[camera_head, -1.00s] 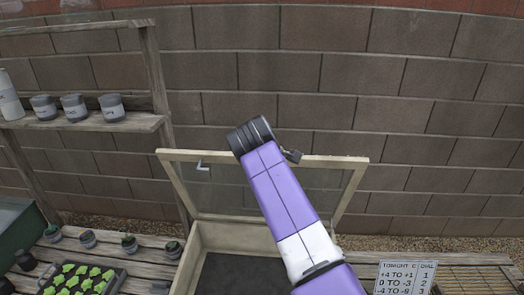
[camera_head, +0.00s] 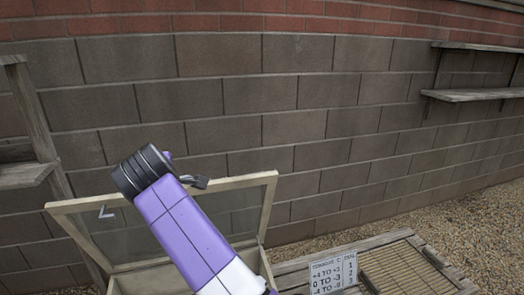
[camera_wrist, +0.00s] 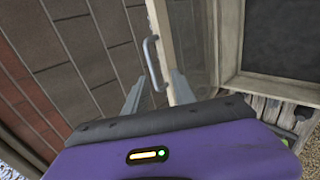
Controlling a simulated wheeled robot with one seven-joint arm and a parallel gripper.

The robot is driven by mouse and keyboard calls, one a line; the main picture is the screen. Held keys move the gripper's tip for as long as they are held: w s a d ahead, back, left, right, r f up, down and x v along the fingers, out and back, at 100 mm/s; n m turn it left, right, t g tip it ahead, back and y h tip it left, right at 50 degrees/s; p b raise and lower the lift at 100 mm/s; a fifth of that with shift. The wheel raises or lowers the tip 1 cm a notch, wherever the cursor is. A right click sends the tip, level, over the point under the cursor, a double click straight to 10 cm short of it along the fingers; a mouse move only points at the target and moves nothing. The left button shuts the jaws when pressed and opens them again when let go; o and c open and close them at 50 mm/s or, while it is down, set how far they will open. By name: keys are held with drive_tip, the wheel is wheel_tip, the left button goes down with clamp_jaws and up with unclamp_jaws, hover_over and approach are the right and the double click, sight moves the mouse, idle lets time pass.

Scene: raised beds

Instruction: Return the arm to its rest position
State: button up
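My arm (camera_head: 185,230) is purple and white. It rises in front of the cold frame and ends in a dark ribbed joint. My gripper (camera_wrist: 157,92) shows its two grey fingers apart in the wrist view, with nothing held between them. A metal handle (camera_wrist: 151,62) on the lid's pale wooden edge appears beyond the fingers, apart from them as far as I can tell.
A block wall (camera_head: 330,100) stands behind. Shelves (camera_head: 480,95) hang at upper right; a wooden rack (camera_head: 35,130) stands at left. Gravel lies at right.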

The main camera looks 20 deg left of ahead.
drive_tip(key=s+a+r+m+t+y, duration=0.1)
drive_tip(key=s+a+r+m+y, duration=0.25)
drive_tip(key=r+y, duration=0.3)
drive_tip(key=s+d+f+m+t+h, duration=0.15)
drive_tip(key=s+d+f+m, duration=0.35)
drive_tip(key=d, duration=0.7)
drive_tip(key=s+d+f+m+t, duration=0.3)
drive_tip(key=d+f+m, duration=0.3)
drive_tip(key=d, duration=0.5)
drive_tip(key=s+d+f+m+t+h, duration=0.1)
drive_tip(key=s+d+f+m+t, duration=0.3)
drive_tip(key=d+f, duration=0.6)
drive_tip(key=s+d+f+m+g+h, duration=0.1)
drive_tip(key=s+d+m+h, duration=0.1)
drive_tip(key=s+d, duration=0.7)
drive_tip(key=s+d+f+m+g+h, duration=0.1)
drive_tip(key=s+d+h, duration=0.3)
drive_tip(key=s+d, duration=0.6)
drive_tip(key=s+d+f+m+g+h+b, duration=0.1)
drive_tip(key=s+d+f+m+g+h, duration=0.1)
drive_tip(key=s+d, duration=0.8)
drive_tip(key=shift+d+f+m+h, duration=0.35)
drive_tip(key=shift+m+h, duration=0.3)
drive_tip(key=shift+h, duration=0.45)
